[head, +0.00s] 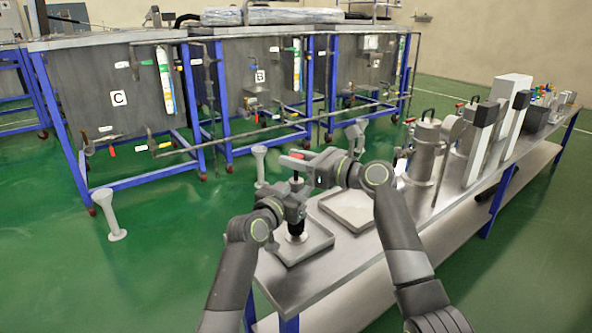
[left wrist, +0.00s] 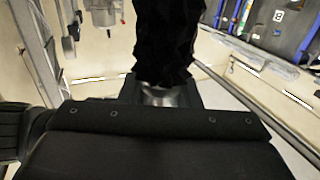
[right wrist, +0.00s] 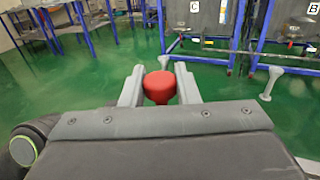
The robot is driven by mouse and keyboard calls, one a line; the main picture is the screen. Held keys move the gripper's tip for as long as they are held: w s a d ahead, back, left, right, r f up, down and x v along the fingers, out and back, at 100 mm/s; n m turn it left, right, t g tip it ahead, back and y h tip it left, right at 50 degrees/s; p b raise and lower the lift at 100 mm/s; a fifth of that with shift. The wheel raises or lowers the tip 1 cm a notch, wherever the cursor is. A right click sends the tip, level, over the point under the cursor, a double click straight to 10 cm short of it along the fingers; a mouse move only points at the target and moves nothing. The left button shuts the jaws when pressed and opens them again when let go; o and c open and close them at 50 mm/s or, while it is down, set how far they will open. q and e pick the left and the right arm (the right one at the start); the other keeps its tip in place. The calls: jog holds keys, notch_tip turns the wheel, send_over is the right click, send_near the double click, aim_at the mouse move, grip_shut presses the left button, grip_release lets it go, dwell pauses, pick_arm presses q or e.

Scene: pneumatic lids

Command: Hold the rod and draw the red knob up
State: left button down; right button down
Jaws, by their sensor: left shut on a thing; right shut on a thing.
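The red knob (right wrist: 160,86) sits between the two grey fingers of my right gripper (right wrist: 160,92) in the right wrist view. In the head view my right gripper (head: 294,162) reaches in from the right, above my left one, and is shut on the knob. My left gripper (head: 296,208) is lower, shut around the upright rod. In the left wrist view a dark, ridged column (left wrist: 168,40) and a short metal piece (left wrist: 162,97) stand at the jaws of my left gripper (left wrist: 160,92). The fingers hide much of the rod.
The device stands in a grey tray (head: 318,247) on the steel bench (head: 345,260). A second tray (head: 350,210) lies just right of it. A metal canister (head: 427,150) and tall boxes stand farther along the bench. Blue-framed tanks (head: 120,110) stand across the green floor.

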aim_at(296, 156)
notch_tip(296, 156, up, 10)
jog(key=shift+f, duration=0.15)
jog(key=c, duration=1.1)
grip_release()
jog(key=shift+f, duration=0.1)
jog(key=v, duration=1.2)
jog(key=shift+s+f, duration=0.1)
